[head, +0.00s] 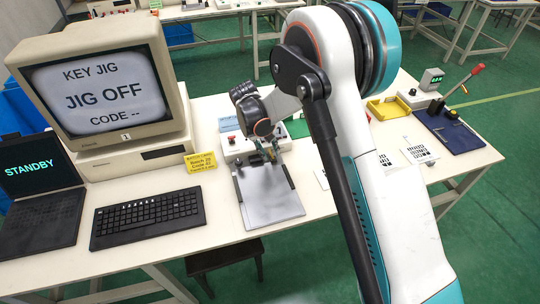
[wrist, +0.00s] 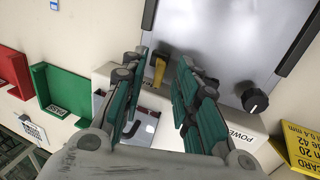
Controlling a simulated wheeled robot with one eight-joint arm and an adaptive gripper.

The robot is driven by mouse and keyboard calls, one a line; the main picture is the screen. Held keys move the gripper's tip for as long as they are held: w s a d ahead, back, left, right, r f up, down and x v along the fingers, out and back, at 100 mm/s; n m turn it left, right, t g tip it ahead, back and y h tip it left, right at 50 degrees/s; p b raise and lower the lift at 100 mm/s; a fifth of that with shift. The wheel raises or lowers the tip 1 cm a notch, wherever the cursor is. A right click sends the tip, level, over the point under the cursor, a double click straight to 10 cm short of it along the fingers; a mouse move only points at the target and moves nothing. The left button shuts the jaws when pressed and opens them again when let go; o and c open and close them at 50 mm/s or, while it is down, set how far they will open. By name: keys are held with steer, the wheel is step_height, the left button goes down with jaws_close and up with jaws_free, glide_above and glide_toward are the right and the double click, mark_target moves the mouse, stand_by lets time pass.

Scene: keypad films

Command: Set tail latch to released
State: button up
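The jig is a white box (head: 240,148) with a grey plate (head: 270,205) in front of it; the plate shows at the top of the wrist view (wrist: 230,35). A small yellow-orange lever (wrist: 158,72) stands at the box's plate-side edge, likely the tail latch, though no label on it is readable. My gripper (wrist: 163,62) is open, with its teal-padded fingers on either side of the lever; contact cannot be told. In the head view my gripper (head: 268,150) is over the jig and hides part of it. A black knob (wrist: 254,100) sits near a "POWER" label.
The monitor (head: 105,88) reads "KEY JIG, JIG OFF, CODE --". A laptop (head: 40,185) reads "STANDBY". A keyboard (head: 147,215) and a yellow sign (head: 200,162) stand left of the jig. The wrist view shows a green tray (wrist: 48,88) and a red tray (wrist: 12,72).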

steer(key=shift+x, duration=1.15)
jaws_close()
